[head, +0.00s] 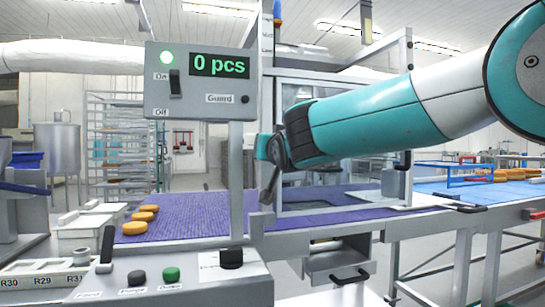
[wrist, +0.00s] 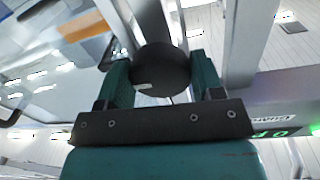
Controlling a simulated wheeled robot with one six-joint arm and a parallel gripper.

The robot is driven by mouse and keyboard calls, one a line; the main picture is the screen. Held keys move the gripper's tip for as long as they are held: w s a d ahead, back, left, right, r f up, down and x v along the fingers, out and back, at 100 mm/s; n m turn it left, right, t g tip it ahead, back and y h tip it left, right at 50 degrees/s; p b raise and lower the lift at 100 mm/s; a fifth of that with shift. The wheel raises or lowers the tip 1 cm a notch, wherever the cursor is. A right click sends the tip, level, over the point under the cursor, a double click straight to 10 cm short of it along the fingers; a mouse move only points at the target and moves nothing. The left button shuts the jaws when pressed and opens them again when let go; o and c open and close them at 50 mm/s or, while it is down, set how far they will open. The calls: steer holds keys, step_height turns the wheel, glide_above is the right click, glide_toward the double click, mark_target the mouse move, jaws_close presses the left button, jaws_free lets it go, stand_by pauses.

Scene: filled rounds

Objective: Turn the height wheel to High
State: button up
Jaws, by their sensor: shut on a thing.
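The height wheel (wrist: 160,66) is a round black knob with a small pale mark near its lower edge in the wrist view. My gripper (wrist: 161,75) has its two teal fingers on either side of it and is shut on it. In the head view I cannot make out the wheel; only a teal part of my gripper (head: 262,147) shows beside the panel post. A scale plate (head: 267,32) with small lettering is on the upright above; I cannot tell the wheel's setting.
A grey panel (head: 200,98) with a lit green lamp, a lever and a "0 pcs" display stands close left of my gripper. A purple belt (head: 190,209) carries several orange rounds (head: 134,228). A clear guard frame (head: 341,77) stands behind my arm.

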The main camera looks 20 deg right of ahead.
steer(key=shift+m, duration=0.3)
steer(key=o, duration=0.9)
steer(key=s, duration=0.5)
steer(key=s+b, duration=0.1)
steer(key=s, duration=0.5)
steer(key=s+a, duration=0.1)
steer(key=s, duration=0.5)
steer(key=shift+s+b, duration=0.2)
steer(key=shift+b, duration=0.15)
